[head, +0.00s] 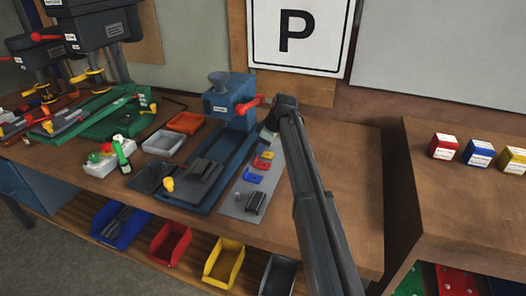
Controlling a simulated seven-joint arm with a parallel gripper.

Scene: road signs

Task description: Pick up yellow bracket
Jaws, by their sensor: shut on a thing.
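The yellow bracket (267,155) shows at the top end of a grey plate on the workbench, just below my gripper. My gripper (266,144) points down and is shut on the yellow bracket. The fingers are small and dark here, and their contact with the bracket is hard to make out. I cannot tell whether the bracket is clear of the plate. A red bracket (261,164) lies right beside it, nearer the front. A blue bracket (253,178) lies below the red one.
The grey plate (235,205) also holds a dark block (256,203). A blue machine with a red handle (229,103) stands just left of my gripper. Blue, red and yellow bins (224,262) sit below the bench. Small boxes (479,152) stand on the right table.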

